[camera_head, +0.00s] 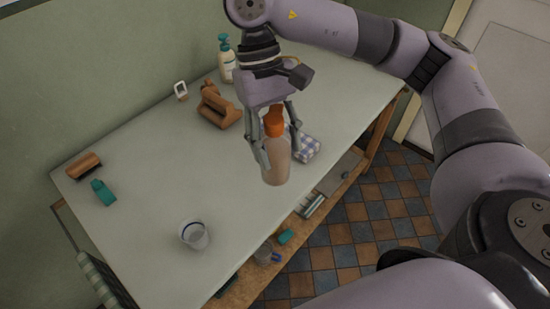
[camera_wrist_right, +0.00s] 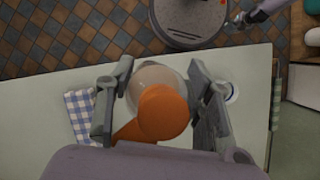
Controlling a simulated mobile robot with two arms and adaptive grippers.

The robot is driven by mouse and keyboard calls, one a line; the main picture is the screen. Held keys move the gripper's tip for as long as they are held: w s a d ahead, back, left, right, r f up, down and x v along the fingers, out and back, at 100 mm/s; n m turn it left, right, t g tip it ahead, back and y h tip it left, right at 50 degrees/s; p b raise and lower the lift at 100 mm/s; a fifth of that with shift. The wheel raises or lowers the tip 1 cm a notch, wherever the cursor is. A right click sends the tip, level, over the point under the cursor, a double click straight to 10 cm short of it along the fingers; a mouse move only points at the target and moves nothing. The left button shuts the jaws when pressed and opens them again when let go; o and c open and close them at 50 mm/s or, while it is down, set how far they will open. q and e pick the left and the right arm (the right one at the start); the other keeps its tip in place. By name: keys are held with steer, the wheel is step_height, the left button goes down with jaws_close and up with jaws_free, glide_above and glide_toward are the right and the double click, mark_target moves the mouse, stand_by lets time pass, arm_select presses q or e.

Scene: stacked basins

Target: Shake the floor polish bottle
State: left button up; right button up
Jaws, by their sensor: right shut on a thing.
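The floor polish bottle (camera_head: 275,163) is pale beige with an orange cap, and it is upright in the head view. My right gripper (camera_head: 275,145) comes down from above and is shut on it, with a finger on each side. In the right wrist view the orange cap of the bottle (camera_wrist_right: 163,111) lies between the two fingers of my right gripper (camera_wrist_right: 160,90). The bottle appears held above the table, though its exact height is hard to tell. My left gripper does not show clearly in the head view.
The front left of the tabletop is mostly clear.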

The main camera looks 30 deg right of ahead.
mark_target(277, 122)
step_height(277, 122, up, 4)
steer(key=shift+r+p, duration=0.2)
steer(key=shift+p, duration=1.05)
steer(key=shift+f+b, duration=3.95)
steer(key=shift+f, duration=0.3)
step_height(277, 122, up, 8)
steer(key=p, duration=0.7)
steer(key=shift+r, duration=0.2)
step_height(277, 122, down, 8)
steer(key=b, duration=0.7)
steer(key=shift+f, duration=0.25)
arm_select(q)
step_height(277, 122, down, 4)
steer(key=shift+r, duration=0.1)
arm_select(e)
steer(key=shift+r, duration=0.2)
